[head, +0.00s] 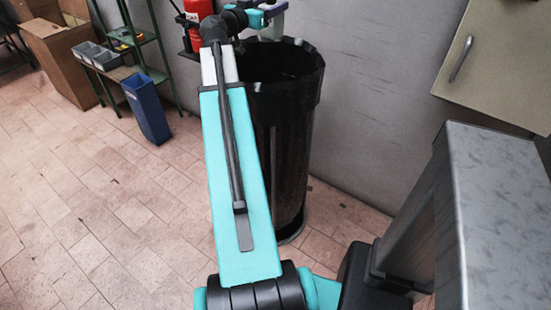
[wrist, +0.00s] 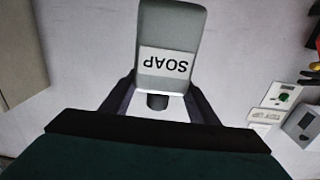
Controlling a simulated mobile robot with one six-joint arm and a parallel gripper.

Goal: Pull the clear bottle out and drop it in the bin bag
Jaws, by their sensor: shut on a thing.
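A grey, see-through-looking bottle with a white label reading SOAP (wrist: 172,28) fills the upper middle of the wrist view. Its dark cap points toward my wrist. My gripper (wrist: 161,88) is shut on the bottle, with a dark finger on each side of it near the cap end. In the head view my gripper (head: 266,12) is at the top edge, above the back of the black bin bag (head: 285,130), and it is partly cut off. The bottle is too small there to make out well. The bag stands open at the top, and its inside is dark.
A red fire extinguisher (head: 197,12) is on the wall left of my gripper. A green shelf (head: 125,45) and a blue bin (head: 147,107) stand left. A beige cabinet (head: 500,65) is at the upper right. The tiled floor (head: 80,200) is clear at the left.

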